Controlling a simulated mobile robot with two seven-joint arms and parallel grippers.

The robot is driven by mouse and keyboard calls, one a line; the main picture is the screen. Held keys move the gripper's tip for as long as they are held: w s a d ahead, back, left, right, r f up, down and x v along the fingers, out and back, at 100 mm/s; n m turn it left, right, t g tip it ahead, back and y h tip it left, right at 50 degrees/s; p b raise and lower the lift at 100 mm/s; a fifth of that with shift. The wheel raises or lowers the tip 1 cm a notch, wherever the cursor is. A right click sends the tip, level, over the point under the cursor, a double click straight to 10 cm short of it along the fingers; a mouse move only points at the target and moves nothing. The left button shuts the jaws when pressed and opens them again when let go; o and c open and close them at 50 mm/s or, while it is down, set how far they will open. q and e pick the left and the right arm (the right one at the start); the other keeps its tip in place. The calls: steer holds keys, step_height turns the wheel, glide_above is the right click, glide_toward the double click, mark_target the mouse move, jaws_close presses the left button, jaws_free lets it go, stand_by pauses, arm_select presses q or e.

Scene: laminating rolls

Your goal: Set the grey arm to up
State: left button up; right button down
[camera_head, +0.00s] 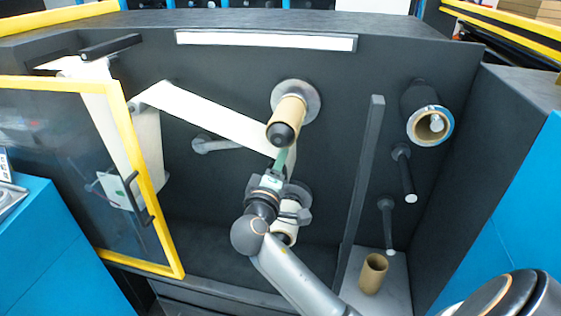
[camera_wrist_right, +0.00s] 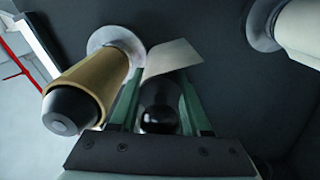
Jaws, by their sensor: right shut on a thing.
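My right gripper (camera_head: 282,162) reaches up to the dark machine panel, just below the brown-cored roll (camera_head: 289,112). The wrist view shows its two green fingers (camera_wrist_right: 161,95) closed around a dark bar with a shiny round end (camera_wrist_right: 158,119). Its far part is hidden, so I cannot tell for certain whether it is the grey arm. A pale web (camera_head: 215,117) runs from the left down to the fingertips; its end (camera_wrist_right: 173,58) also shows beyond them in the wrist view. My left gripper is not in view.
The yellow-framed door (camera_head: 146,180) stands open at left. A grey rod (camera_head: 215,146) projects left of the gripper, and a pale roll (camera_head: 285,234) sits below it.

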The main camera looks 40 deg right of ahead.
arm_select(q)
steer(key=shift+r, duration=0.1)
arm_select(e)
steer(key=shift+r, duration=0.1)
steer(key=c, duration=0.6)
jaws_free()
